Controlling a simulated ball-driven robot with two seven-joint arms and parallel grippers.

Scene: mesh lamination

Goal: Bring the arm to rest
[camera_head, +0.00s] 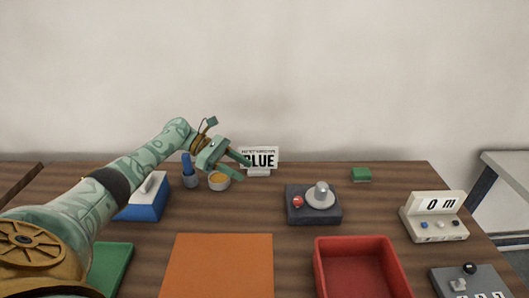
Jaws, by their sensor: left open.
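My left arm (135,170) comes in from the left and reaches out over the wooden table (290,230). My left gripper (237,166) is open and empty, with its fingers pointing right. Whether a fingertip touches the sign I cannot tell. My right gripper is not in view.
A blue box with a white handle (147,198) and a blue upright object (188,170) stand near my arm.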

